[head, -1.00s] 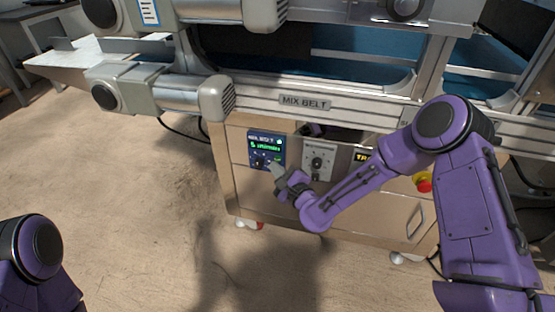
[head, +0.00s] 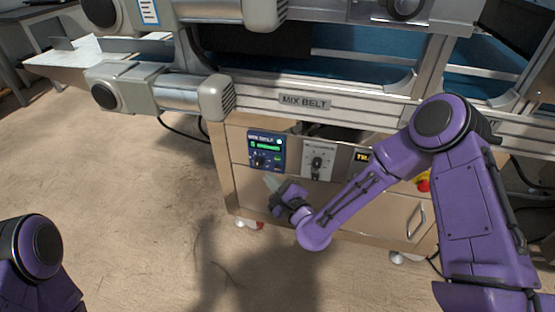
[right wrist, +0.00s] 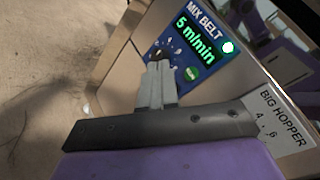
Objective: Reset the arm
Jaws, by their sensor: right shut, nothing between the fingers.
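My right arm reaches in from the right in the head view. Its gripper (head: 272,182) is in front of the cabinet, just below the blue mix belt panel (head: 266,150), and looks apart from it. In the right wrist view the gripper's fingers (right wrist: 157,85) are together and empty, pointing towards the panel. My left gripper is out of view; only a purple part of my left arm shows at the lower left.
The steel cabinet (head: 330,205) stands under the mix belt frame (head: 350,113). A grey dial panel (head: 317,161) is right of the blue panel. A red emergency button (head: 424,185) sits further right, beside my arm. The floor (head: 130,190) at left is clear.

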